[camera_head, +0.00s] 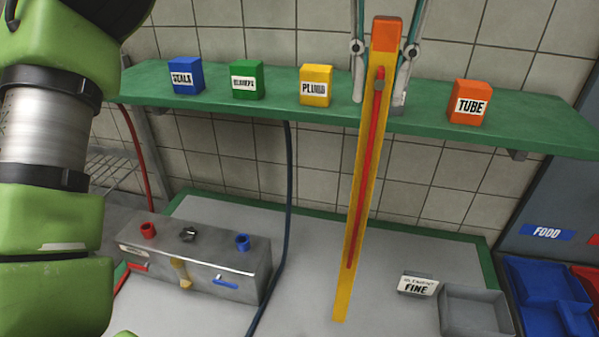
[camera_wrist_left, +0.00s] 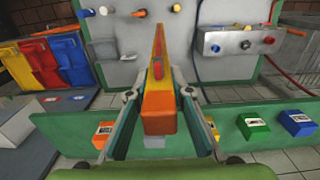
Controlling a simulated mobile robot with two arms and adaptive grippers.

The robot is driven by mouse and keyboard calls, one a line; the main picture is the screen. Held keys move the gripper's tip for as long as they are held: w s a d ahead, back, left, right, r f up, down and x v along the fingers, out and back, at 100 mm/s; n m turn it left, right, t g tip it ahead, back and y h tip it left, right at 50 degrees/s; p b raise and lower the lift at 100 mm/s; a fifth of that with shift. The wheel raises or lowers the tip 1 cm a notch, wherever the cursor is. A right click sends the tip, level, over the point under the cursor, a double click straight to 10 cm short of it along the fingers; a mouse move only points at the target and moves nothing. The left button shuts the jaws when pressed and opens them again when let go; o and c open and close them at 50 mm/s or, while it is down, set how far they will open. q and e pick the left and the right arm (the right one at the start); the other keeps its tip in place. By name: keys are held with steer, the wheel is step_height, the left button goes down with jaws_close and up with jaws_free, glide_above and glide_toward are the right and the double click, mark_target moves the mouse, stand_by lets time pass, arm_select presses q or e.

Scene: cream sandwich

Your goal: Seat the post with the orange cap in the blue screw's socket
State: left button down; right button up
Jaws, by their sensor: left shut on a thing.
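My left gripper (camera_head: 378,98) is shut on the long yellow post (camera_head: 353,240), with one finger on each side just below its orange cap (camera_head: 386,35). The cap also shows in the left wrist view (camera_wrist_left: 158,112). The post has a red strip along it and hangs slightly tilted, its lower end toward the left. The blue screw (camera_head: 242,241) stands on top of the grey metal box (camera_head: 200,262), to the left of the post and apart from it. The inside of its socket is too small to see. My right gripper is not in view.
A green shelf (camera_head: 420,120) bears blue, green, yellow and orange labelled blocks; the post passes in front of it. A dark hose (camera_head: 287,180) runs down between box and post. A grey tray (camera_head: 480,297) and blue bins (camera_head: 540,280) are at right.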

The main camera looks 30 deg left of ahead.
arm_select(q)
steer(key=w+a+f+p, duration=0.1)
steer(key=w+a+f, duration=0.3)
steer(key=a+f, duration=0.8)
steer(key=shift+a+f, duration=0.4)
steer(key=shift+a, duration=0.2)
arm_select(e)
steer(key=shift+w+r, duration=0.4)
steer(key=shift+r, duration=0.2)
arm_select(q)
steer(key=c, duration=2.2)
jaws_free()
steer(key=shift+f, duration=0.2)
steer(key=o, duration=0.4)
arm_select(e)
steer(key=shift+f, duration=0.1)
arm_select(q)
steer(key=shift+r, duration=0.15)
steer(key=shift+o, duration=0.4)
step_height(320, 180, up, 12)
